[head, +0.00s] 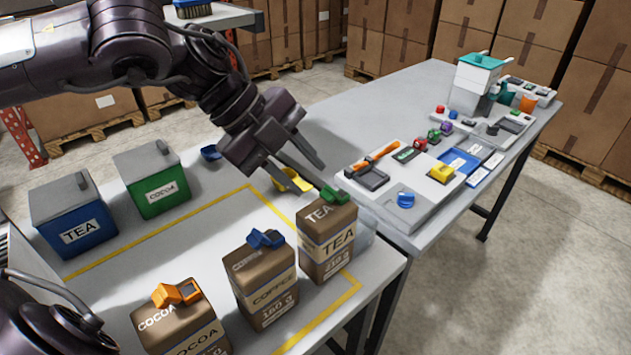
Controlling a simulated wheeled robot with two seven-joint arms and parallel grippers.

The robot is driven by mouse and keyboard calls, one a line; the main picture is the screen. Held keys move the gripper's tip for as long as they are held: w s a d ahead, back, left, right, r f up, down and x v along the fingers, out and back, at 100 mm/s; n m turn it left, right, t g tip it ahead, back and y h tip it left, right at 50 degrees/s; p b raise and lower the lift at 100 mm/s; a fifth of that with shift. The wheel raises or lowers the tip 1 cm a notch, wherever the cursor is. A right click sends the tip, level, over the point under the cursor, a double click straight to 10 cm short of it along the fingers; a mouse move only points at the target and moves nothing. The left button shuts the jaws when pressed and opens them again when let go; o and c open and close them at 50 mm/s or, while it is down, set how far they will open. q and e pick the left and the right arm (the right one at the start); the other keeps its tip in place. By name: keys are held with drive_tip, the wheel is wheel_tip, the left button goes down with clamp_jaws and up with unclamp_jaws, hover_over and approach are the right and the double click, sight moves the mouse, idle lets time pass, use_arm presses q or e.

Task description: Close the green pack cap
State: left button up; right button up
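The brown TEA pack (327,240) stands upright at the right end of a row of packs, near the table's right edge. Its green cap (336,196) is on top at the right; I cannot tell whether it is fully seated. My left gripper (300,170) reaches in from the upper left, just above and left of the green cap. Its fingers are spread apart with nothing seen between them, and they look clear of the cap. My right arm shows only in part at the lower left; its gripper is out of view.
A coffee pack (266,285) with a blue cap and a cocoa pack (180,325) with an orange cap stand to the left. Blue TEA (75,222) and green COCOA (152,180) canisters stand behind. A yellow scoop (292,180) lies behind the gripper. A cluttered grey table (345,110) adjoins.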

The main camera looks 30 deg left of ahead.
sight(324, 194)
use_arm(q)
drive_tip(key=shift+x, duration=2)
clamp_jaws()
